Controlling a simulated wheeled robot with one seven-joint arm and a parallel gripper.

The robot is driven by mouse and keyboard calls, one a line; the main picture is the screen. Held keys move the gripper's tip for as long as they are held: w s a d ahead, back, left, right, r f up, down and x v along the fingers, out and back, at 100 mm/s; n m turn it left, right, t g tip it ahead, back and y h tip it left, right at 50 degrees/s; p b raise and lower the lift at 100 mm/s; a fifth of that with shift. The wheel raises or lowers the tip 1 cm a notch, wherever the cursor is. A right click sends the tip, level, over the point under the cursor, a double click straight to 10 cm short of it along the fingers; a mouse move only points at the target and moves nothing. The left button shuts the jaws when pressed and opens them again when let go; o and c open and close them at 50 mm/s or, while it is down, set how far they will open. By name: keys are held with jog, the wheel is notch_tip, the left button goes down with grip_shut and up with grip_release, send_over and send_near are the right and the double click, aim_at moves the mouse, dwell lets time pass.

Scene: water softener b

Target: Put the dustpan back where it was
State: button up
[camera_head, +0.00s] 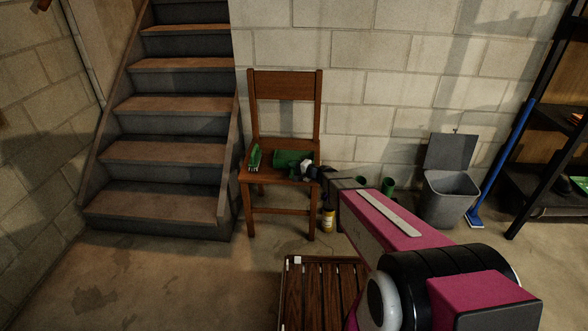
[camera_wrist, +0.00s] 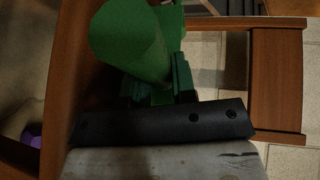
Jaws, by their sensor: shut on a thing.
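A green dustpan (camera_head: 290,158) is at the right half of the wooden chair's seat (camera_head: 262,175); I cannot tell whether it rests on the seat or is held just above it. My gripper (camera_head: 309,168) reaches in from the right and is shut on it. In the wrist view the dustpan (camera_wrist: 135,40) shows as a rounded green shape in front of the dark fingers (camera_wrist: 158,92), which partly hide the gripped part. A smaller green item with a pale edge, perhaps a brush (camera_head: 255,158), stands on the seat's left side.
The chair's backrest (camera_head: 286,86) stands against the block wall. Stairs (camera_head: 165,150) rise at left. A slatted wooden piece (camera_head: 322,292) lies in front.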

jog(key=o, duration=0.9)
jog(key=shift+f, duration=0.1)
jog(key=shift+o, duration=0.2)
jog(key=s+d+r+n+g+h, duration=0.3)
jog(key=s+d+h, duration=0.3)
jog(key=s+d, duration=0.5)
jog(key=s+d+r+n+g+h, duration=0.3)
jog(key=s+d+r+g+h, duration=0.2)
jog(key=s+d, duration=0.7)
jog(key=s+h, duration=0.2)
jog(key=s, duration=0.5)
jog(key=shift+s+d+g, duration=0.2)
jog(key=shift+d+g, duration=0.05)
jog(key=shift+g, duration=0.15)
